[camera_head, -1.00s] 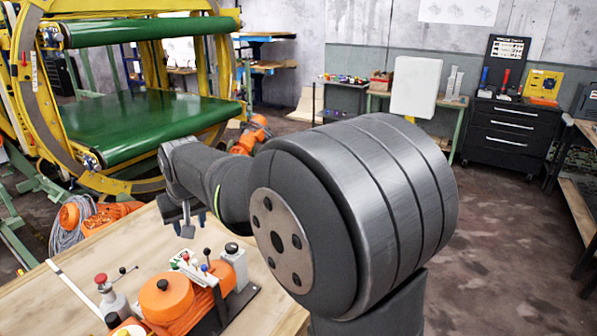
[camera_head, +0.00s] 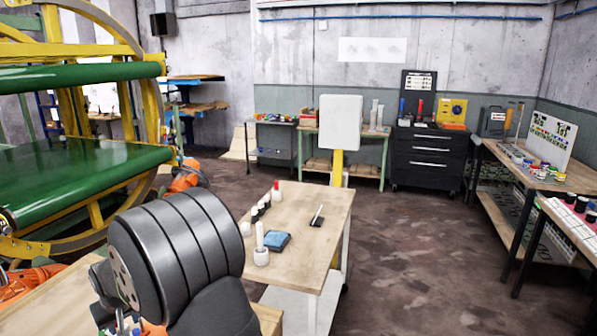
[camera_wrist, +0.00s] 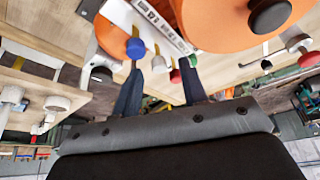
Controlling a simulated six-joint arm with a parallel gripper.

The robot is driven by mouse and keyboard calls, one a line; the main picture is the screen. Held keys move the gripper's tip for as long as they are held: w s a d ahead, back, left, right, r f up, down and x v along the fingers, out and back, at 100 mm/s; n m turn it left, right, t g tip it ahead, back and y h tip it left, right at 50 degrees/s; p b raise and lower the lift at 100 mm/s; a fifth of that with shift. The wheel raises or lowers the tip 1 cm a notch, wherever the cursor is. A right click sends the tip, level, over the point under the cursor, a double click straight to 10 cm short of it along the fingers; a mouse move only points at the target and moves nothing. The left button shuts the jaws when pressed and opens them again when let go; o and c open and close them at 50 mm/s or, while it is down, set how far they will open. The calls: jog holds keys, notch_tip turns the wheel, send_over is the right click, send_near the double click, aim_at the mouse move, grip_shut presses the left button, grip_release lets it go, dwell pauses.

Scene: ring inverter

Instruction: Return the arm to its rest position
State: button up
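My arm (camera_head: 175,250) shows in the head view at the lower left, with its thick grey joint in front of a wooden bench. My gripper is out of sight in the head view. In the wrist view my gripper (camera_wrist: 161,72) has its two dark fingers spread apart with nothing held between them. I cannot tell how far the fingertips are from the device.
A wooden table (camera_head: 325,232) with a blue cloth (camera_head: 276,242) and small containers stands right of my arm. The large yellow ring machine with a green belt (camera_head: 80,175) fills the left. A black drawer cabinet (camera_head: 428,160) stands at the back. The floor (camera_head: 410,260) at right is open.

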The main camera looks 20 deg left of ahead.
jog(key=shift+f, duration=0.4)
jog(key=shift+r, duration=0.1)
jog(key=shift+r, duration=0.25)
jog(key=v, duration=1.8)
jog(key=x, duration=2)
jog(key=shift+s+d+f, duration=0.15)
jog(key=shift+d+f, duration=0.1)
jog(key=shift+d, duration=0.15)
jog(key=d+r+m+g, duration=0.1)
jog(key=d+r+m, duration=0.2)
jog(key=r+m, duration=0.3)
jog(key=d+r+m+g, duration=0.1)
jog(key=d+r+m, duration=0.3)
jog(key=r, duration=0.6)
jog(key=m, duration=0.2)
jog(key=shift+r+m+y, duration=0.3)
